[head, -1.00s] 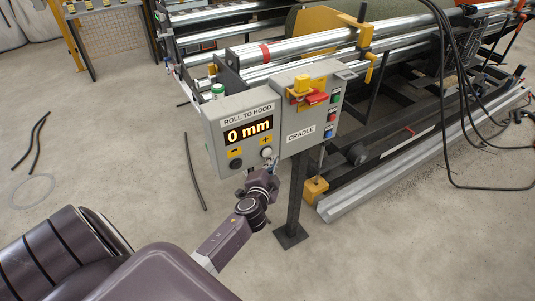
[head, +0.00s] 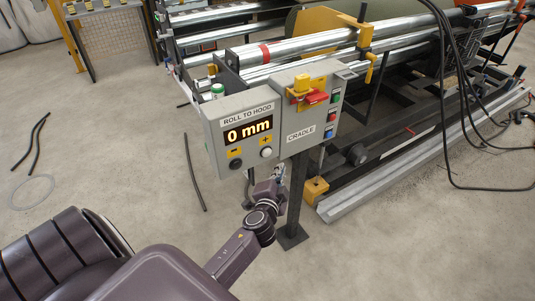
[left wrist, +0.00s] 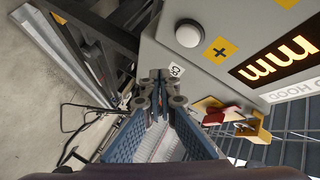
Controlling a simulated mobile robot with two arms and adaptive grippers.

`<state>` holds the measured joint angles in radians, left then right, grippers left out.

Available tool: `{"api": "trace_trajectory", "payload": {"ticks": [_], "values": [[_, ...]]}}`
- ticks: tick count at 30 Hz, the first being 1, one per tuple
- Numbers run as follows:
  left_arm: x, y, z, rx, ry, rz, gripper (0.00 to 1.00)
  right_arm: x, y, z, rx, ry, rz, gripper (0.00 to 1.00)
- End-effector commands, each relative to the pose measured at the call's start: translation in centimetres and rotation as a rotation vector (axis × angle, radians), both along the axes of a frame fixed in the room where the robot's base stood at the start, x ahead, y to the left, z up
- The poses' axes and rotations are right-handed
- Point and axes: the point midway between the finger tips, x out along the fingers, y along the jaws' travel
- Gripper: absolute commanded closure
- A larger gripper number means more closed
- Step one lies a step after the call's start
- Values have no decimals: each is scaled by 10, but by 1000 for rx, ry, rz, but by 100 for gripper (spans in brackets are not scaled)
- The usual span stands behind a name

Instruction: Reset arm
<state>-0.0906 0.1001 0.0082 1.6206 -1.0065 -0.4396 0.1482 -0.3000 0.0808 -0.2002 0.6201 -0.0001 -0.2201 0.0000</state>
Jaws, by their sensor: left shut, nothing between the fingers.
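My left gripper (head: 280,174) is just below the control panel (head: 219,163) in the head view, partly hidden by my own wrist. In the left wrist view its fingertips (left wrist: 160,82) are together with nothing between them. The panel reads "ROLL TO HOOD" and its display (head: 248,131) shows 0 mm. Below are a dark minus button (head: 235,164) and a white plus button (head: 266,152). The white button (left wrist: 189,34) also shows in the left wrist view, apart from the fingertips. My right gripper is not in view.
A cradle box (head: 301,133) with a red switch (head: 316,97) and coloured buttons adjoins the panel, on a dark post (head: 298,190). Behind stands a roller machine (head: 300,48). Black cables (head: 443,110) hang at the right. The floor at the left is mostly open.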

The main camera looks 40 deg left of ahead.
Motion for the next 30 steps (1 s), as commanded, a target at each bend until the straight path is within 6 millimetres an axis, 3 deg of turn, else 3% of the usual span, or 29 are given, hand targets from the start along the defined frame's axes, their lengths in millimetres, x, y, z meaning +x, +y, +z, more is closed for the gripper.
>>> {"api": "trace_trajectory", "payload": {"ticks": [11,14,17,20,24,26,30], "values": [[0,0,-1,0,1,-1,100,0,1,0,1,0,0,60],[-3,-3,-15,-17,24,-5,100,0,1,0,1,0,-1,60],[-15,-12,-55,-65,89,-18,100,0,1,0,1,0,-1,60],[-38,-27,-117,-144,193,-32,100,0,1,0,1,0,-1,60],[-91,-51,-209,-274,354,-36,100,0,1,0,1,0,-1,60],[-119,-61,-245,-328,423,-30,100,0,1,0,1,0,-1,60],[-194,-83,-320,-451,578,2,100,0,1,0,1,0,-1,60]]}}
